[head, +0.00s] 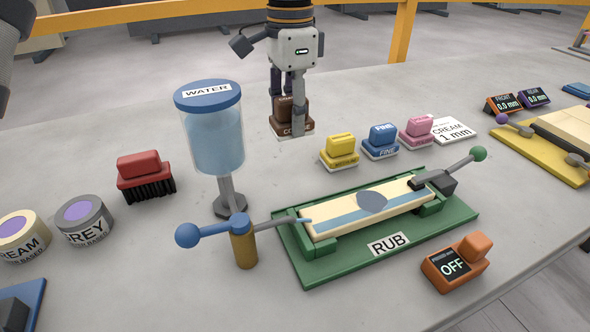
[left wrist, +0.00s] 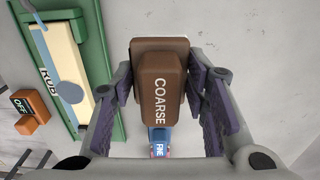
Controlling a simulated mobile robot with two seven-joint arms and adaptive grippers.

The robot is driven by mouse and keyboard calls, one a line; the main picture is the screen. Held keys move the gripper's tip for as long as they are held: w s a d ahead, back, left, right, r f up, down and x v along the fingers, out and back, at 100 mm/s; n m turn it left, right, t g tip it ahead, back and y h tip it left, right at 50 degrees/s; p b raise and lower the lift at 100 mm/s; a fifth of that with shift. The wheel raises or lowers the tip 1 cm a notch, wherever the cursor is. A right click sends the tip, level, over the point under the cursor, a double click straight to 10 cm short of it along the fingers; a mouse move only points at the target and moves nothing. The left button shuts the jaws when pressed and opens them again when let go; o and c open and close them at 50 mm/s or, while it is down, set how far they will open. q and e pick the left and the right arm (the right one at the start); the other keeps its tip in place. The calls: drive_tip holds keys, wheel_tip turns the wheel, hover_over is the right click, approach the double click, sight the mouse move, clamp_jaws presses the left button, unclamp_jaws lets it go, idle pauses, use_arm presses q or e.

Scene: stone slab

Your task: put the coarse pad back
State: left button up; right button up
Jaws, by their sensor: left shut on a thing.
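The coarse pad (head: 284,116) is a brown block with a raised grip and a COARSE label. My left gripper (head: 291,96) is shut on it, above or at the slab behind the row of other pads; I cannot tell whether its underside touches the slab. In the left wrist view the pad (left wrist: 160,88) sits between the two fingers, its grip and lettering facing the camera. One finger partly hides it in the head view. My right gripper is not in view.
Yellow (head: 339,151), blue (head: 380,141) and pink (head: 418,131) pads stand in a row to the right. The water tank (head: 215,135) stands left of the held pad. The green rub fixture (head: 440,222) holds a striped bar in front. A red brush (head: 143,175) is farther left.

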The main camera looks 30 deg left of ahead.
sight(292, 175)
use_arm(q)
wheel_tip(292, 175, down, 9)
drive_tip(key=shift+d+f, duration=0.1)
drive_tip(key=shift+f, duration=0.1)
drive_tip(key=shift+f, duration=0.15)
drive_tip(key=o, duration=1.1)
wheel_tip(292, 175, up, 12)
drive_tip(key=shift+r, duration=0.15)
